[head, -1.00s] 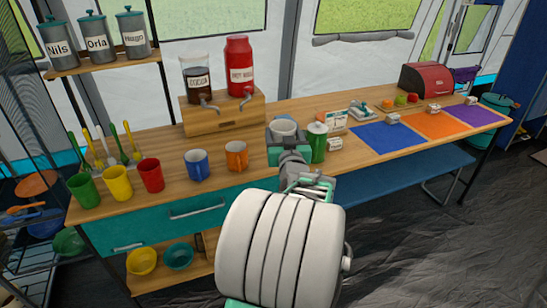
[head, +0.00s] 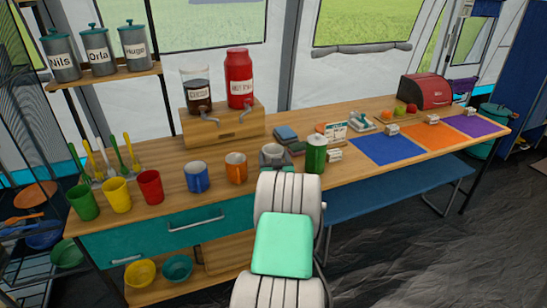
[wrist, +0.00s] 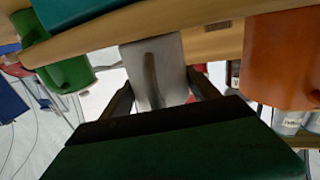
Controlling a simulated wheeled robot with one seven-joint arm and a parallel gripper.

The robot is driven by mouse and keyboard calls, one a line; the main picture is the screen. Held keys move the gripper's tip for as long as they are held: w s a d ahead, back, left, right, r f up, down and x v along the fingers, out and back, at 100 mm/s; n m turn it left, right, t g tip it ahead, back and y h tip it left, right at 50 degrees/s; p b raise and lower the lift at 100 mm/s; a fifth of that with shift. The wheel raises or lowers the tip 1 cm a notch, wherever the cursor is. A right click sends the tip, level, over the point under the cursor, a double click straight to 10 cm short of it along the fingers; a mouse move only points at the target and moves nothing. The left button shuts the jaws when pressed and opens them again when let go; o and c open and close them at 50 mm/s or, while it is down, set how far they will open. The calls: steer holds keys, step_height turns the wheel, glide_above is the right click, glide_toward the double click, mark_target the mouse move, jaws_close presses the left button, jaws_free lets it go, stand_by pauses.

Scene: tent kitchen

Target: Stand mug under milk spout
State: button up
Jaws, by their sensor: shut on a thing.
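The red hot milk dispenser (head: 239,76) stands on a wooden box (head: 220,136) behind and left of the mug. Its milk spout (head: 246,101) points forward.
A cocoa dispenser (head: 195,88) with its own spout stands left of the milk. A blue mug (head: 197,178) and red, yellow and green cups line the front left. Folded cloths (head: 287,136) lie behind the held mug. Bare counter (head: 195,154) lies before the box.

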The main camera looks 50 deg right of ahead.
steer(key=shift+f+b, duration=0.15)
steer(key=shift+b, duration=0.2)
steer(key=o, duration=1.4)
steer(key=shift+o, duration=0.2)
